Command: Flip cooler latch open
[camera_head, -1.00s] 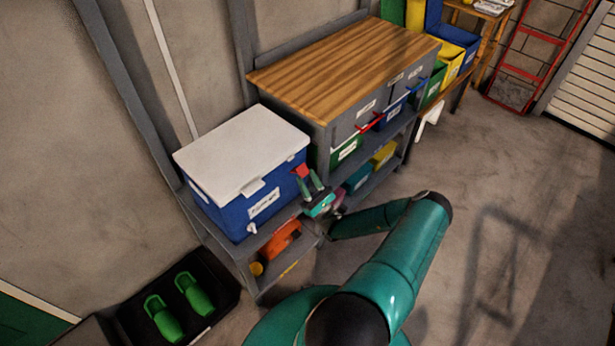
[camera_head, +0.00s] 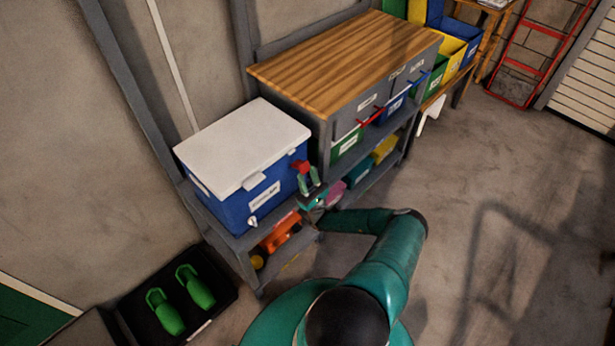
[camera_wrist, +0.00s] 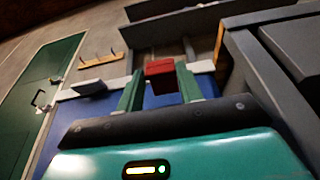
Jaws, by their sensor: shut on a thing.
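The cooler (camera_head: 240,208) is blue with a white lid (camera_head: 243,140) and sits on a grey shelf at centre left in the head view. Its lid lies flat on the body. The red latch (camera_head: 300,166) is at the lid's right front corner. My gripper (camera_head: 304,175) is at that corner with its green fingers pointing up at the latch. In the wrist view the red latch (camera_wrist: 160,70) sits between my two fingers, which are shut on it. The blue cooler side (camera_wrist: 75,115) lies behind them. A white label and a spigot (camera_head: 253,221) show on the cooler's front.
A wood-topped grey cabinet (camera_head: 340,65) stands close on the cooler's right. The lower shelf holds an orange item (camera_head: 281,232) and bins. A black tray (camera_head: 190,270) with green shoes is on the floor at left.

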